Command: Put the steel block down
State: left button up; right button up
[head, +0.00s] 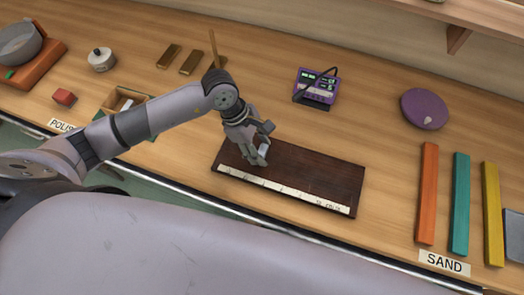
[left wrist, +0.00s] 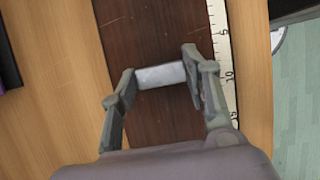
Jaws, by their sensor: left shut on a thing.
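The steel block (head: 263,150) is a small, pale grey piece. My left gripper (head: 258,153) is shut on it, over the left part of a dark brown board (head: 310,180) with a white ruler strip (head: 285,190) along its front edge. In the left wrist view the steel block (left wrist: 161,76) spans between the two fingers of the left gripper (left wrist: 158,80), with the dark board (left wrist: 150,25) beneath it. I cannot tell whether the block touches the board. My right gripper is not in view.
A purple device (head: 317,88) stands behind the board and a purple disc (head: 424,108) to the right. Orange (head: 428,190), teal (head: 460,200) and yellow (head: 492,210) bars lie by the SAND label (head: 444,263). A wooden box (head: 125,100) is at left. The board's right part is clear.

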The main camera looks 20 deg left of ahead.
aim_at(260, 150)
pick_arm(q)
jog(key=shift+c, duration=1.4)
jog(key=shift+w+r, duration=0.1)
jog(key=shift+r, duration=0.4)
notch_tip(260, 150, up, 18)
jog(key=b, duration=0.4)
jog(key=s+a+f+m+g+y, duration=0.2)
jog(key=a+f+m+g+y, duration=0.2)
jog(key=m, duration=1.3)
jog(key=a+f+b, duration=0.1)
jog(key=a+f, duration=0.2)
jog(key=shift+s+f+m, duration=0.2)
jog(key=shift+s+m, duration=0.05)
jog(key=shift+m, duration=0.15)
jog(key=shift+d+f+g, duration=0.1)
jog(key=shift+g, duration=0.2)
